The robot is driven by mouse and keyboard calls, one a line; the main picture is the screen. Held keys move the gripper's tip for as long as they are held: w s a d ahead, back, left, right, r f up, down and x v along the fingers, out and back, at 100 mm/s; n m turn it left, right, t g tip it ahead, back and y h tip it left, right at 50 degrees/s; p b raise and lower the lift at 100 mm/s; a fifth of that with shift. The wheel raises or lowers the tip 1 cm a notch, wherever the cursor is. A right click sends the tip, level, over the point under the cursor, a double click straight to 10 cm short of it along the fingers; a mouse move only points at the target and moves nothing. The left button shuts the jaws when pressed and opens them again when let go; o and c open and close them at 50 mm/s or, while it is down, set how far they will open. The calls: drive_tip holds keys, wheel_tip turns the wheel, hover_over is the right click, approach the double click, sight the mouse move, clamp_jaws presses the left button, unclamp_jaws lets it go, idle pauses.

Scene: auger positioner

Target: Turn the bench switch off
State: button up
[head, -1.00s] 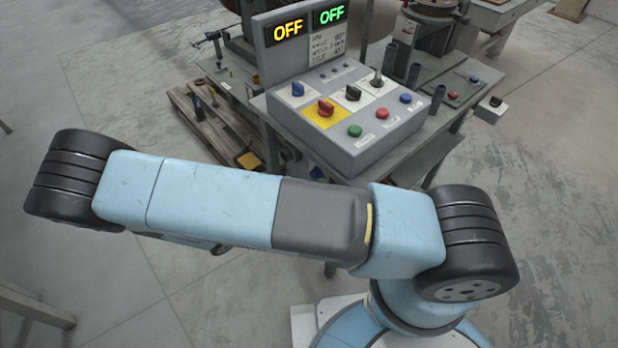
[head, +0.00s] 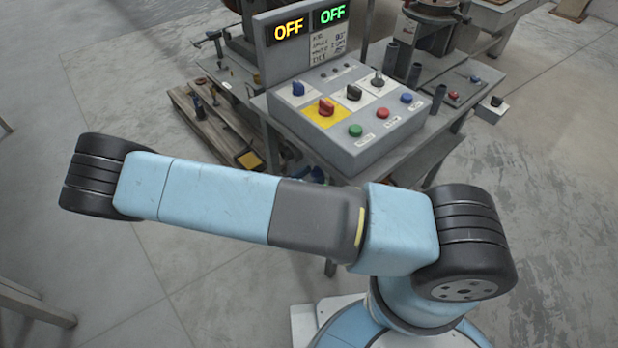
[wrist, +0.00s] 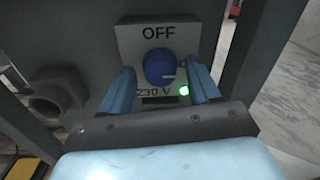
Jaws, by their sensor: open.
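In the wrist view, a light grey switch plate (wrist: 126,42) is marked OFF at the top and 230 V below. Its round blue knob (wrist: 159,67) has a white mark on its right side. A small green lamp (wrist: 184,90) glows at the plate's lower right. My gripper (wrist: 161,76) is open, with one blue finger on either side of the knob. I cannot tell whether either finger touches it. In the head view my gripper is hidden, and I cannot make out this switch plate there.
In the head view, a grey control box (head: 350,158) with several knobs and buttons stands on the bench. Two displays on its upright panel (head: 263,62) read OFF, one amber and one green. A pallet (head: 205,130) lies left of the bench.

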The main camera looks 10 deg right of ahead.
drive_tip(key=c, duration=1)
drive_tip(key=shift+c, duration=0.2)
drive_tip(key=shift+n, duration=0.3)
drive_tip(key=n, duration=1.3)
drive_tip(key=shift+f+n, duration=0.1)
drive_tip(key=shift+n, duration=0.2)
drive_tip(key=shift+a+n+t, duration=0.1)
drive_tip(key=shift+n+t, duration=0.2)
drive_tip(key=shift+n, duration=1.7)
